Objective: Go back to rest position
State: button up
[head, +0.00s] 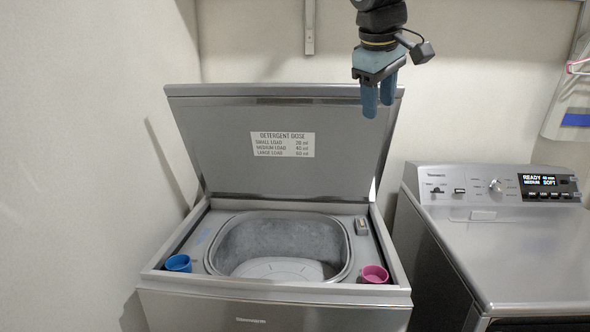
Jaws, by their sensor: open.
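My gripper (377,100) hangs at the upper right of the middle in the head view, fingers pointing down. Its two blue fingers are a little apart with nothing between them. In the picture it overlaps the right top corner of the raised washer lid (240,165). The topload washer (270,310) stands below with its lid up and its tub opening (285,225) in view. My gripper is clear of the cups and the tub.
A blue cup (178,263) stands on the washer's left front corner and a pink cup (374,274) on its right front corner. A second machine (530,250) with a lit display stands at the right.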

jog(key=s+d+f+m+y, duration=0.1)
jog(key=s+d+f+m, duration=0.2)
jog(key=s+f, duration=0.5)
jog(key=s+d+f+m+y, duration=0.1)
jog(key=s+d+f+m, duration=0.3)
jog(key=s+f, duration=0.4)
notch_tip(320, 180, down, 2)
jog(key=shift+s+d+f+m+t, duration=0.2)
jog(key=shift+s+d+m+t, duration=0.05)
jog(key=shift+s+m+t, duration=0.05)
jog(key=shift+d, duration=0.1)
